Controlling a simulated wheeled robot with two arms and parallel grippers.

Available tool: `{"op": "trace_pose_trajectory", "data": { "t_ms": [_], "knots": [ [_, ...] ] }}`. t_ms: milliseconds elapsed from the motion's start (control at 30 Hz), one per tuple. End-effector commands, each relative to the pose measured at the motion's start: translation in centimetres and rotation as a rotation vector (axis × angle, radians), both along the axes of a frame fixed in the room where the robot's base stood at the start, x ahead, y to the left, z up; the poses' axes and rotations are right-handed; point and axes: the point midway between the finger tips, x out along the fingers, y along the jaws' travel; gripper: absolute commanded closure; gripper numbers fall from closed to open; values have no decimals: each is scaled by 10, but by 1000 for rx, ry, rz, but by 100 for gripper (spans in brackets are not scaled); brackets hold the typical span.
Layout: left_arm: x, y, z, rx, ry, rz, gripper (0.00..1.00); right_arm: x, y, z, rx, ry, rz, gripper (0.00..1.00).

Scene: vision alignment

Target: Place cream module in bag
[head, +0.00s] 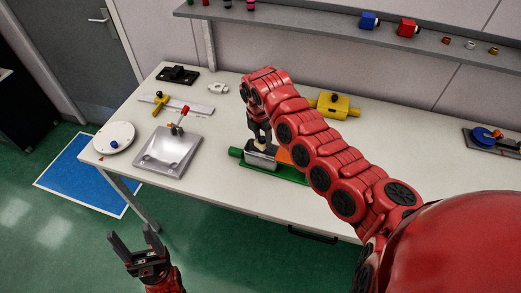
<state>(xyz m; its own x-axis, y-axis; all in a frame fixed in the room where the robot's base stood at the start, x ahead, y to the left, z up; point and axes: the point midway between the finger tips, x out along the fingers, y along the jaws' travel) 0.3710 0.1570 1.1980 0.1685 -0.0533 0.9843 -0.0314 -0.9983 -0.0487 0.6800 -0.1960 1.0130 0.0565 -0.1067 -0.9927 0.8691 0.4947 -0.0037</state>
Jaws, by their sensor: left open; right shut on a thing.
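My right arm reaches across the workbench, and its gripper (260,137) points down, shut on a small cream piece (261,143), which looks like the cream module. The cream piece is at the top of a grey block (262,158) on a green fixture (290,174); I cannot tell whether it touches the block. An orange part (284,157) shows beside the block, partly hidden by my arm. My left gripper (136,241) is open and empty, over the floor in front of the bench. I cannot make out a bag.
On the bench (215,195) are a silver plate with a red-knobbed lever (172,153), a white disc (114,137), a yellow-handled tool (161,101), a black fixture (178,75) and a yellow block (333,104). A blue-wheeled fixture (483,135) is at right. A shelf (330,31) runs above.

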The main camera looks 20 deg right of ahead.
Motion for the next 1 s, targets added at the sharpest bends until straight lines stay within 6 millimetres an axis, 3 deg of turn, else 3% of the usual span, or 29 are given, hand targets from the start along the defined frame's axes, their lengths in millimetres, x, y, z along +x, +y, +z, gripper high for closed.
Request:
{"op": "trace_pose_trajectory", "data": {
  "t_ms": [133,500,933,967,1000],
  "knots": [
    [0,0,19,0,0,0,36,-2,2,-24,1,7,1,100],
    [0,0,33,0,0,0,36,-1,1,-78,-1,3,1,100],
    [0,0,30,0,0,0,36,-1,0,-87,-1,3,0,100],
    [0,0,31,0,0,0,36,-1,0,-86,-1,3,0,48],
    [0,0,31,0,0,0,36,-1,0,-86,-1,3,0,40]
  ]
}}
